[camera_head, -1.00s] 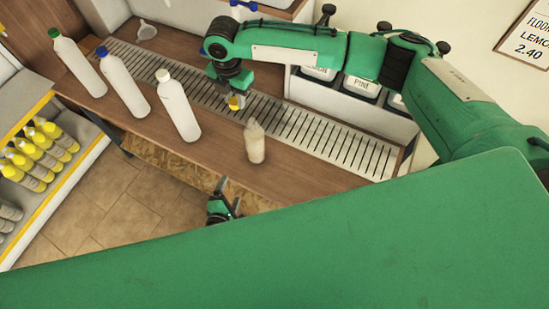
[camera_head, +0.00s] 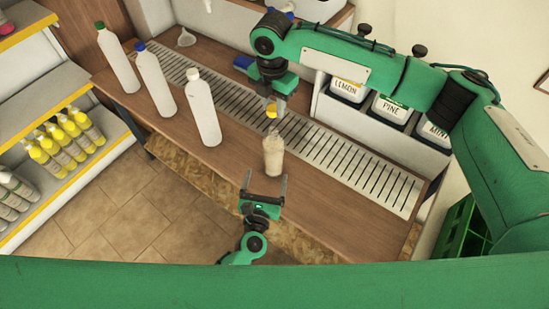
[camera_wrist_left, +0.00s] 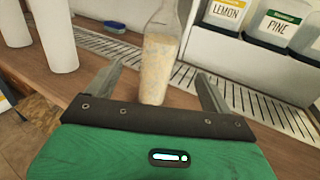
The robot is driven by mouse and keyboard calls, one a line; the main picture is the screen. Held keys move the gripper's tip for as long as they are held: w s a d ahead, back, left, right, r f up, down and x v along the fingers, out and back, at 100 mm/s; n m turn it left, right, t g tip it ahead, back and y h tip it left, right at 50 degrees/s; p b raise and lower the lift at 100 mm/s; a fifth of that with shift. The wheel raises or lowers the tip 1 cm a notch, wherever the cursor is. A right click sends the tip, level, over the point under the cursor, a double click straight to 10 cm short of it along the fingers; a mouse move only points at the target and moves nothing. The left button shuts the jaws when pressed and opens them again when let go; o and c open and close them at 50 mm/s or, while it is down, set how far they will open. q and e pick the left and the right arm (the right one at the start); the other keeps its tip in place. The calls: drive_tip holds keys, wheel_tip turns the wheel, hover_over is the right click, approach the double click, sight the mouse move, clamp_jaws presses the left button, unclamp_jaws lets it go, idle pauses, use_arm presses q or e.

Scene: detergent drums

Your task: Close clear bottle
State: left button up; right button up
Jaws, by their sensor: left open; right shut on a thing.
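The clear bottle (camera_head: 273,157) stands upright and uncapped on the wooden counter (camera_head: 225,160), with pale contents. My left gripper (camera_head: 266,175) is open just in front of it, at the counter's front edge. In the left wrist view the bottle (camera_wrist_left: 158,62) rises between and beyond the two spread fingers (camera_wrist_left: 160,78); they do not grip it. My right gripper (camera_head: 272,103) is above and behind the bottle, pointing down and shut on a yellow cap (camera_head: 272,112). The cap is apart from the bottle's mouth.
White bottles with white (camera_head: 193,74), blue (camera_head: 140,46) and green (camera_head: 99,25) caps stand to the left. A slotted metal grate (camera_head: 340,155) runs behind. Labelled LEMON (camera_head: 347,88) and PINE (camera_head: 391,109) containers stand at the back. A funnel (camera_head: 187,38) lies far left.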

sight(273, 147)
use_arm(q)
drive_tip(key=w, duration=0.4)
drive_tip(key=w+d, duration=0.1)
drive_tip(key=w, duration=0.2)
drive_tip(key=w+d, duration=0.1)
drive_tip(key=w, duration=0.3)
drive_tip(key=shift+w+d, duration=0.15)
drive_tip(key=shift+w, duration=0.2)
drive_tip(key=c, duration=1.5)
use_arm(e)
drive_tip(key=shift+f, duration=2.5)
drive_tip(key=shift+f, duration=0.9)
drive_tip(key=shift+f, duration=0.5)
